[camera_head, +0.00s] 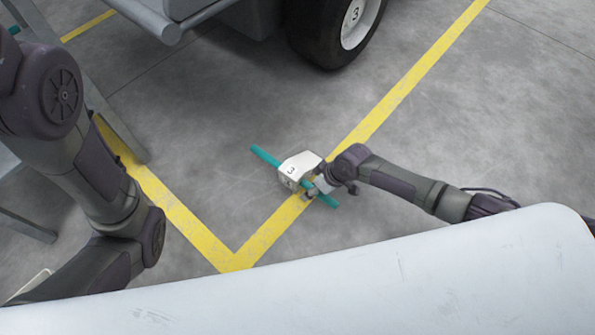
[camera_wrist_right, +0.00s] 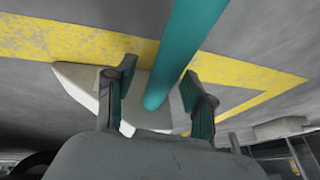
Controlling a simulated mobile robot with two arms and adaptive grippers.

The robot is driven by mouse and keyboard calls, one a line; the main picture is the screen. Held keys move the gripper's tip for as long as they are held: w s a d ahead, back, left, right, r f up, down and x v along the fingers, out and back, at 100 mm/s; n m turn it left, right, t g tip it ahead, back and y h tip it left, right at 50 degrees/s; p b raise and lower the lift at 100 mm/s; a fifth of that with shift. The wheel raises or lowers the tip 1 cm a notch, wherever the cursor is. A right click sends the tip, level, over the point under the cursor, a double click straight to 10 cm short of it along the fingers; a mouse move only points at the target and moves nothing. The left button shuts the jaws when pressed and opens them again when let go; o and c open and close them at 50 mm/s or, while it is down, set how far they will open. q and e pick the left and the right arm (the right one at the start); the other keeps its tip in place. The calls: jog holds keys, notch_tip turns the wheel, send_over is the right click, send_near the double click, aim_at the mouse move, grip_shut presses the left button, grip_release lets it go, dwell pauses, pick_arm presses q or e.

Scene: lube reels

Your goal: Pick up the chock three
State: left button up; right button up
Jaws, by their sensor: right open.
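Chock three (camera_head: 296,164) is a white block marked "3" with a teal bar (camera_head: 264,154) sticking out on both sides. It rests on the floor at the yellow line, near the middle of the head view. My right gripper (camera_head: 318,188) is at the chock's near right side, by the bar. In the right wrist view the bar (camera_wrist_right: 185,50) lies between the two open fingers (camera_wrist_right: 159,72), apart from both. The white block (camera_wrist_right: 80,78) shows partly behind the left finger. My left arm comes in from the left; its gripper is not seen.
A vehicle wheel (camera_head: 335,28) marked "3" stands behind the chock at the top. Yellow floor lines (camera_head: 420,68) meet in a corner near me. A grey metal leg (camera_head: 118,128) stands at left. The floor around the chock is clear.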

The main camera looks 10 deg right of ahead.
jog(key=shift+f, duration=0.25)
dwell(0.3)
jog(key=shift+c, duration=0.2)
grip_shut()
jog(key=shift+w+r, duration=0.1)
